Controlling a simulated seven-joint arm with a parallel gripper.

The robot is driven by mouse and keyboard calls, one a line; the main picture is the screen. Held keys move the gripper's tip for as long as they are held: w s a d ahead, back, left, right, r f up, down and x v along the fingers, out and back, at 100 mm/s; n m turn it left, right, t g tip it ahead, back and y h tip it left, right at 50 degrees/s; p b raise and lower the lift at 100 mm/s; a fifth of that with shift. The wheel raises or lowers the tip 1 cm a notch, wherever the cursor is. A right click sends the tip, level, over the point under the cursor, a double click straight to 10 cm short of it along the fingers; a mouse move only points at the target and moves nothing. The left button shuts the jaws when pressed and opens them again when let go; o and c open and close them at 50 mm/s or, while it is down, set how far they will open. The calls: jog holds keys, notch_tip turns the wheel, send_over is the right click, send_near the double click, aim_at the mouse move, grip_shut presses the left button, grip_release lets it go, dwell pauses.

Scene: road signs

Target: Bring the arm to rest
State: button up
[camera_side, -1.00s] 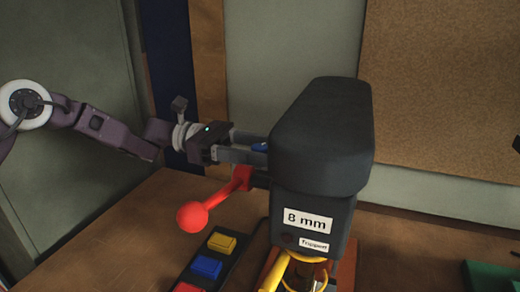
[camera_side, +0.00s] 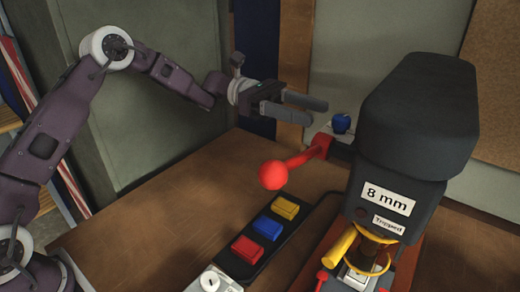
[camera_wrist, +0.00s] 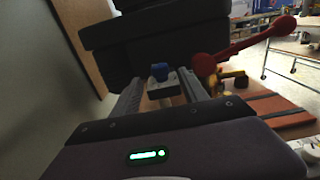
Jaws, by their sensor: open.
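My gripper (camera_side: 305,107) is open and empty in the side view, raised above the wooden table and left of the dark machine. Its two fingers point right toward a blue knob (camera_side: 341,123) on the machine's back side, with a gap between. In the wrist view my gripper (camera_wrist: 165,88) has its fingers apart, and the blue knob (camera_wrist: 159,71) shows beyond them. The dark machine (camera_side: 415,120) carries the labels "8 mm" and "Tripped". A red lever with a ball end (camera_side: 274,175) sticks out from its left side.
A black button box with yellow (camera_side: 285,207), blue (camera_side: 267,228) and red (camera_side: 247,250) buttons lies in front of the machine. A yellow ring part (camera_side: 375,236) sits under the machine's head. The wooden table (camera_side: 150,235) is clear at left. A wall stands behind.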

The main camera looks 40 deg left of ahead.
jog(key=s+a+r+m+y, duration=0.15)
jog(key=s+m+y, duration=0.85)
jog(key=s, duration=1)
jog(key=s+a+f+m+t+y, duration=0.2)
jog(key=s+a+m+y, duration=0.2)
jog(key=s+a, duration=0.3)
jog(key=s+a+f+m+t+y, duration=0.1)
jog(key=s+a+m+t+y, duration=0.2)
jog(key=s+a, duration=0.4)
jog(key=shift+s+a+f+m+t+y, duration=0.3)
jog(key=shift+s+f+m+y, duration=0.1)
jog(key=shift+s+m+y, duration=0.1)
jog(key=shift+w, duration=0.1)
